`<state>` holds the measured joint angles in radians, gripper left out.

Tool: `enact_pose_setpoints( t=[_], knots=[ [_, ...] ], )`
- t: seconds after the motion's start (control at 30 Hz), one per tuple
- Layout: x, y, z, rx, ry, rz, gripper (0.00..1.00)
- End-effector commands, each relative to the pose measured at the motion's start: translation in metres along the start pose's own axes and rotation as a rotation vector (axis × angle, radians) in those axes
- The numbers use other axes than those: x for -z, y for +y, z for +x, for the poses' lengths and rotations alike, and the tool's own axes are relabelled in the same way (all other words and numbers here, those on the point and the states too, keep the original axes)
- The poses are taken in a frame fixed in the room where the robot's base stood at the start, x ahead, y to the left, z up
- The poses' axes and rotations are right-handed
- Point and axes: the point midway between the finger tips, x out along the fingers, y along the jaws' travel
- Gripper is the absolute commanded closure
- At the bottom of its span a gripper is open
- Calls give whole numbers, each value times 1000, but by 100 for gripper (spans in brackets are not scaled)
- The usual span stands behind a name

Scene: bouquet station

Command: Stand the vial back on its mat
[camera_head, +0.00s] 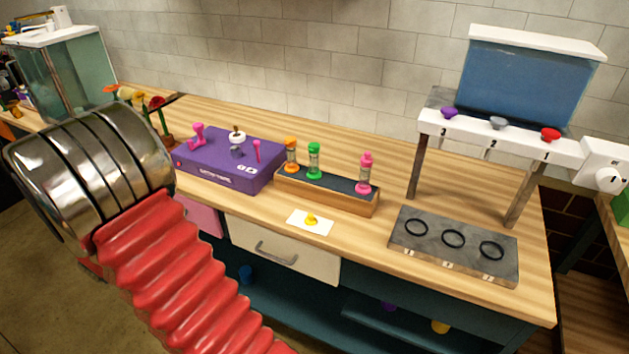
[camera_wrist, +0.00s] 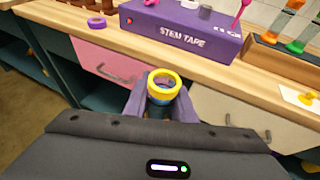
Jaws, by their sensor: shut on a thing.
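My gripper (camera_wrist: 162,98) shows in the wrist view, its purple fingers shut on the vial (camera_wrist: 164,83). The vial has a yellow ring at its near end and a bluish body; its far part is hidden between the fingers. It is held in front of the counter edge and the pink drawer, apart from the mat. A white mat (camera_head: 298,226) with a small yellow thing (camera_head: 311,220) on it lies near the counter's front edge; the mat also shows at the right of the wrist view (camera_wrist: 288,95). In the head view my arm hides the gripper and vial.
A purple "STEM TAPE" box (camera_head: 215,175) stands behind the counter edge. A wooden tray (camera_head: 330,201) holds orange, green and pink vials behind the mat. A grey plate with black rings (camera_head: 430,251) lies to the right. Bare wood surrounds the mat.

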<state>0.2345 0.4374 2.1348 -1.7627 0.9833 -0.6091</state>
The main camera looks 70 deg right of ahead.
Motion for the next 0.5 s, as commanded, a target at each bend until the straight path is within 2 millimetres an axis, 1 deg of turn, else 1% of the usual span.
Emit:
enact_pose_setpoints(
  t=[0.03,0.17,0.2,0.37,0.5],
  knots=[
    [-15,-12,11,22,-3,15,100],
    [-49,-41,35,68,-4,35,100],
    [-59,-51,42,82,-3,39,100],
    [-101,-93,67,137,-4,63,100],
    [-137,-134,84,180,-5,79,100]
  ],
)
